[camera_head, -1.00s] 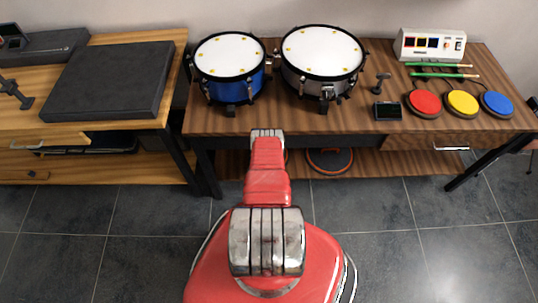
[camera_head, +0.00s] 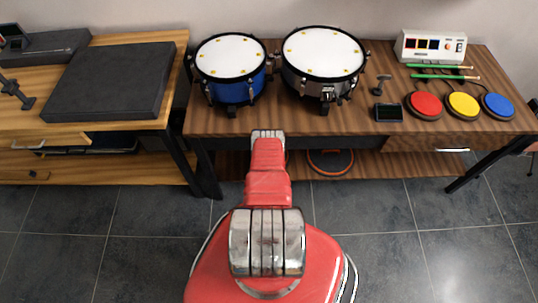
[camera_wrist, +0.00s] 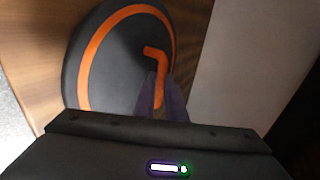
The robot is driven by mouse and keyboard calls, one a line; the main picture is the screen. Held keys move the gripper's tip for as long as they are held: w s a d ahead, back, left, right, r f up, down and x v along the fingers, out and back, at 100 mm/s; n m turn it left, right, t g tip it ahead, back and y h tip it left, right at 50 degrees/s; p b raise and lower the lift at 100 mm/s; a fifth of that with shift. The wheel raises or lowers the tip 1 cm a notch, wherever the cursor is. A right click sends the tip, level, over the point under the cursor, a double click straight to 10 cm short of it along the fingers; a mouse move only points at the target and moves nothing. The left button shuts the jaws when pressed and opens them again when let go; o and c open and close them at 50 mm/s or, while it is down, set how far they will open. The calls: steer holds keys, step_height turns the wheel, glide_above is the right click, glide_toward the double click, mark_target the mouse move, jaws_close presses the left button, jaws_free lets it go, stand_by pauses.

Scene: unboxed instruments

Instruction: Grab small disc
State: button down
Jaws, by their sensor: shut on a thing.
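A dark round disc with an orange ring (camera_wrist: 110,60) fills the upper left of the wrist view, with a bent orange mark on its face. My gripper (camera_wrist: 160,82) is shut on this disc near its lower right part; the exact contact is hard to see. In the head view my gripper is hidden beyond my red arm, at the front of the drum table. An orange-rimmed dark disc (camera_head: 330,161) lies on the lower shelf, right of my arm. I cannot tell whether it is the disc in the wrist view.
The wooden table (camera_head: 300,122) above the shelf bears a blue drum (camera_head: 230,92), a grey drum (camera_head: 322,88) and several coloured pads. Another wooden table (camera_head: 80,126) stands left with a black slab (camera_head: 112,80). The tiled floor is clear on both sides.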

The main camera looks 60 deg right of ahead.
steer(key=shift+r, duration=0.1)
steer(key=shift+r, duration=0.75)
step_height(320, 180, up, 2)
steer(key=s+a, duration=0.4)
steer(key=a, duration=0.4)
steer(key=s+a, duration=0.3)
steer(key=a, duration=0.5)
steer(key=shift+s+a, duration=0.15)
steer(key=shift+s, duration=0.25)
steer(key=shift+s+f, duration=0.1)
